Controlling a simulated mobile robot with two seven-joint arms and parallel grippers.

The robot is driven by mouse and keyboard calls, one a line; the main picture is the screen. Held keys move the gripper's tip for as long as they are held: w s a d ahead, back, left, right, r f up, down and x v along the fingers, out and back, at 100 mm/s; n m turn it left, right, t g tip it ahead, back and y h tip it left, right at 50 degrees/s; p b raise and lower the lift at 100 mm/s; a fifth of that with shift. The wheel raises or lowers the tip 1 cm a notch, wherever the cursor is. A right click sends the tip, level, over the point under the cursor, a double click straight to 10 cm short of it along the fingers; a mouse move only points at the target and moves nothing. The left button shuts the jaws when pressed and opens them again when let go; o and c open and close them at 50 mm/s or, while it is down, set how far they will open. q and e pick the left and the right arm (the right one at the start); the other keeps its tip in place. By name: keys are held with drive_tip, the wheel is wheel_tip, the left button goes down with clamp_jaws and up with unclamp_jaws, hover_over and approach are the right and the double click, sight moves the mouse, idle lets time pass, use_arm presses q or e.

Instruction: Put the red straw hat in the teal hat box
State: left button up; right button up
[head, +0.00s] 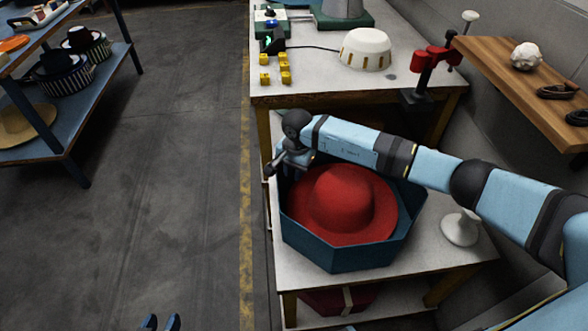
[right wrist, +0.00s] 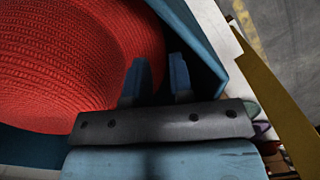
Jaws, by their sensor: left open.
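The red straw hat (head: 341,201) sits crown up inside the teal hat box (head: 330,258), an open-topped, many-sided box on a low white table. In the right wrist view the hat's woven red surface (right wrist: 75,60) fills the left side, with the box wall (right wrist: 190,30) beside it. My right gripper (right wrist: 158,78) is open, its blue fingers apart at the hat's edge, with nothing seen between them. In the head view my right arm reaches over the box's far side and hides part of its rim. My left gripper (head: 160,323) is open and empty, low over the floor.
A white workbench (head: 310,85) behind carries a cream dome (head: 365,49), yellow blocks and a machine. A white stand (head: 460,229) is right of the box. A wooden shelf (head: 510,80) juts out at right. Shelves with hats (head: 22,122) stand at left; the floor between is clear.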

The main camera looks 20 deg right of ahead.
use_arm(q)
drive_tip(key=shift+f, duration=0.2)
use_arm(e)
drive_tip(key=s+f, duration=0.1)
drive_tip(key=f, duration=0.2)
drive_tip(key=shift+s+d, duration=0.15)
drive_tip(key=shift+s, duration=0.2)
drive_tip(key=shift+r, duration=0.15)
drive_tip(key=r, duration=0.2)
drive_tip(key=w+r+p, duration=0.1)
drive_tip(key=r, duration=0.1)
drive_tip(key=shift+w+d, duration=0.1)
drive_tip(key=shift+w, duration=0.05)
use_arm(q)
drive_tip(key=shift+w+r+p, duration=0.3)
drive_tip(key=shift+r, duration=0.1)
use_arm(e)
wheel_tip(320, 180, up, 6)
drive_tip(key=shift+w+r, duration=0.1)
